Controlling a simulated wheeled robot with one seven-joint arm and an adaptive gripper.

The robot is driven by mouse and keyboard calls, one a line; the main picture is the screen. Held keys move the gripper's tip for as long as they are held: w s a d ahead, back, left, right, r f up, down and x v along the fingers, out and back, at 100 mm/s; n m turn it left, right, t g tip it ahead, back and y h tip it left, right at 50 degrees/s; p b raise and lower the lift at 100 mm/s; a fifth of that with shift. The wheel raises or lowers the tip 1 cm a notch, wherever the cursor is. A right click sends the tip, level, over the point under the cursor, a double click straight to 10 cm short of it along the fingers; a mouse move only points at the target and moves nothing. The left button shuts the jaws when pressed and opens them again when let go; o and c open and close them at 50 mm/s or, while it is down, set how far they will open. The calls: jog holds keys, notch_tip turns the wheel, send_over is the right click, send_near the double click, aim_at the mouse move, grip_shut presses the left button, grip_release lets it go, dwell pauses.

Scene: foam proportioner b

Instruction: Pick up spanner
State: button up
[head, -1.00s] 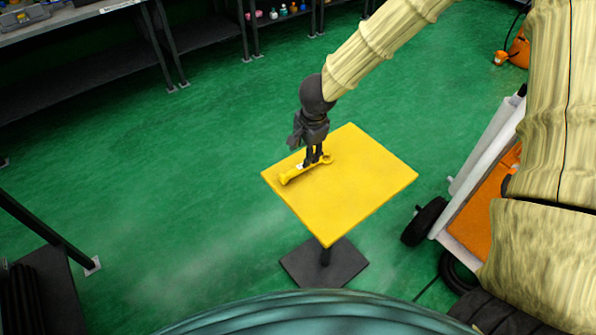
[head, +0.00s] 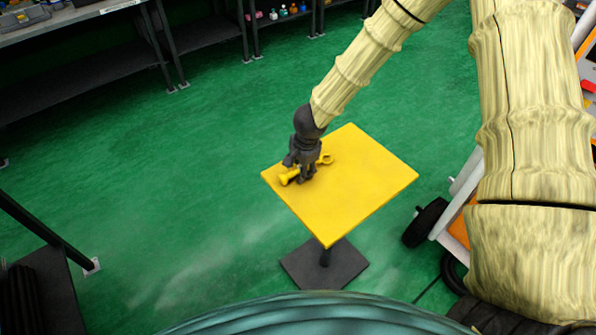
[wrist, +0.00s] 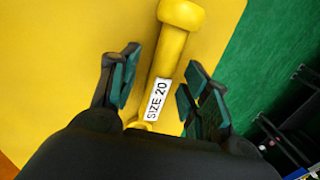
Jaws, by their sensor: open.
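The yellow spanner (head: 290,177) lies on the yellow tabletop (head: 345,190), near its left corner in the head view. In the wrist view the spanner (wrist: 172,48) runs up between my fingers, with a white "SIZE 20" label on its shaft. My gripper (head: 304,180) is over the middle of the spanner and hides part of it. In the wrist view my gripper (wrist: 155,85) is open, with one finger on each side of the shaft and a gap on both sides. The spanner's lower end is mostly hidden behind the gripper body.
The table stands on one post with a dark square base (head: 324,265). A wheeled cart (head: 450,215) is at the right, partly behind my arm. Dark shelving (head: 90,60) stands at the back left. The green floor (head: 150,190) left of the table is clear.

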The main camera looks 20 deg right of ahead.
grip_shut()
dwell(0.3)
jog(key=shift+r, duration=0.55)
notch_tip(320, 180, up, 3)
jog(key=shift+f, duration=0.1)
jog(key=s+a+r+b, duration=0.1)
jog(key=s+a+b, duration=0.3)
jog(key=s+a, duration=0.6)
jog(key=shift+s+a, duration=0.15)
jog(key=shift+s, duration=1.05)
